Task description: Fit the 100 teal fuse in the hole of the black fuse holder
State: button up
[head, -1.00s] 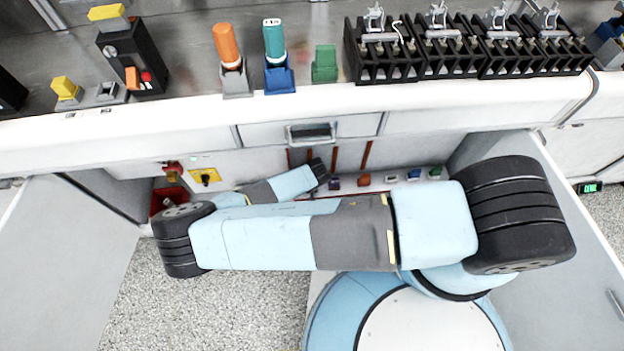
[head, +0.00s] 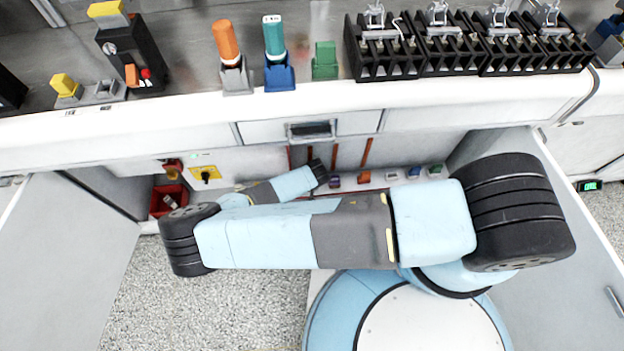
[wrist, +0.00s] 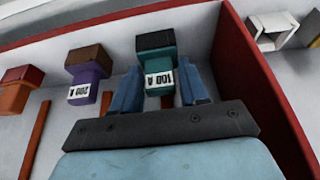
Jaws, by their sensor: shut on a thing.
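In the head view my gripper and the fuse are not visible; my arm reaches low in front of the open cabinet. I cannot make out a black fuse holder with certainty; black blocks (head: 383,61) with metal clips stand in a row on the bench top, and their holes cannot be seen.
A purple "200 A" fuse (wrist: 85,75) and an orange fuse (wrist: 18,90) stand left of the teal fuse. A red wall (wrist: 262,75) rises close on the right. In the head view, a red bin (head: 168,200) and small coloured pieces (head: 363,180) are in the cabinet.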

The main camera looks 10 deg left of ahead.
jog(key=o, duration=1.1)
jog(key=shift+o, duration=0.2)
jog(key=v, duration=1.3)
jog(key=shift+s+r, duration=0.25)
jog(key=shift+r, duration=0.05)
